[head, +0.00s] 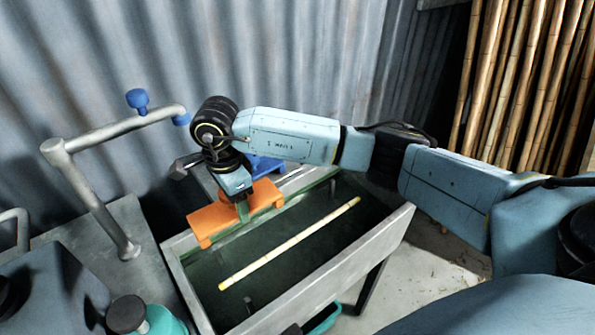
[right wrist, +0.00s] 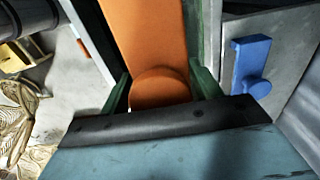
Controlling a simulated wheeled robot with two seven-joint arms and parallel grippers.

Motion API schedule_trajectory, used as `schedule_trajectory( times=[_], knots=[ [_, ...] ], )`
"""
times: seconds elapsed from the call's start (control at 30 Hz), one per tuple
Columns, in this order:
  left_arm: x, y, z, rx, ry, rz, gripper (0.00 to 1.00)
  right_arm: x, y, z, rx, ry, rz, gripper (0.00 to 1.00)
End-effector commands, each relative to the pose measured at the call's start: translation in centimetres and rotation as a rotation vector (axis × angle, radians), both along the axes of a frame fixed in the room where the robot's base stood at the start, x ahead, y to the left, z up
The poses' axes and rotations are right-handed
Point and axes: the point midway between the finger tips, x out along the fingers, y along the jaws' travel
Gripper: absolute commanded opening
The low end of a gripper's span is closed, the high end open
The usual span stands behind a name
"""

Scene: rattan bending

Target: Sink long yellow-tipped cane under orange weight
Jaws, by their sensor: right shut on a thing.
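The long pale cane (head: 290,243) with yellow tips lies slantwise in the dark trough (head: 372,240), from lower left to upper right. The orange weight (head: 216,222) is a flat bar with bent ends, at the trough's far left part. My right gripper (head: 242,208) comes down on the weight from above and is shut on its round knob. In the right wrist view the green fingers sit on both sides of the orange knob (right wrist: 160,88). The weight is beside the cane, not over it. My left gripper is not in view.
A blue piece (head: 265,165) lies behind the weight; it also shows in the right wrist view (right wrist: 252,68). A grey pipe tap with blue knobs (head: 95,145) stands at the left. A dark-capped teal bottle (head: 140,316) is at the lower left. Bamboo poles (head: 525,85) lean at the back right.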

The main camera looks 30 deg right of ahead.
Motion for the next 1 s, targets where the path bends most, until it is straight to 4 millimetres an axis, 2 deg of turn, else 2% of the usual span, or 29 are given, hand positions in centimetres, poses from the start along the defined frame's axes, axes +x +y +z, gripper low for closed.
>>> schedule_trajectory(
  times=[0.03, 0.3, 0.5, 0.7, 1.0],
  knots=[
    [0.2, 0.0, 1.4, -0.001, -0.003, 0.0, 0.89, 0.2, -1.2, 0.4, 0.002, 0.004, -0.138, 0.13],
    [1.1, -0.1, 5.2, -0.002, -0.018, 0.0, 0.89, 0.6, -8.4, -1.0, -0.002, 0.004, -0.912, 0.13],
    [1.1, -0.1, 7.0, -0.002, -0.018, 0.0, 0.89, -0.3, -12.9, -2.2, -0.003, 0.001, -1.338, 0.13],
    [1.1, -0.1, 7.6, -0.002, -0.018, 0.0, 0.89, -0.8, -15.0, -2.9, 0.001, -0.002, -1.531, 0.13],
    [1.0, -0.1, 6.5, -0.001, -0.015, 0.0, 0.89, -0.9, -15.2, -4.2, 0.002, -0.002, -1.556, 0.13]
  ],
)
